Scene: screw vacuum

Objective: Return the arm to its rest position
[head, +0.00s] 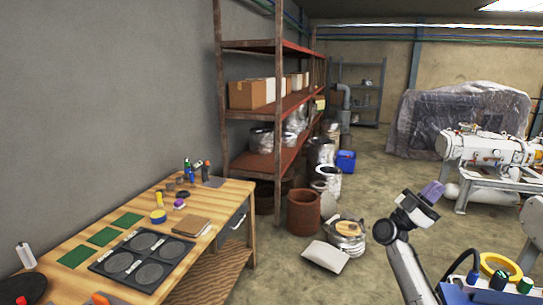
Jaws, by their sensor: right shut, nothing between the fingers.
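My right arm (408,268) rises from the bottom right of the head view, pale grey with a dark wrist. My right gripper (434,189), with purple fingers, is shut and empty. It is raised in the air over the open floor, apart from the workbench and the shelves. My left gripper is not in view.
A wooden workbench (232,190) at the left holds a dark plate with round discs (146,258), green squares (103,236) and small tools. A yellow ring (486,262) lies at the lower right.

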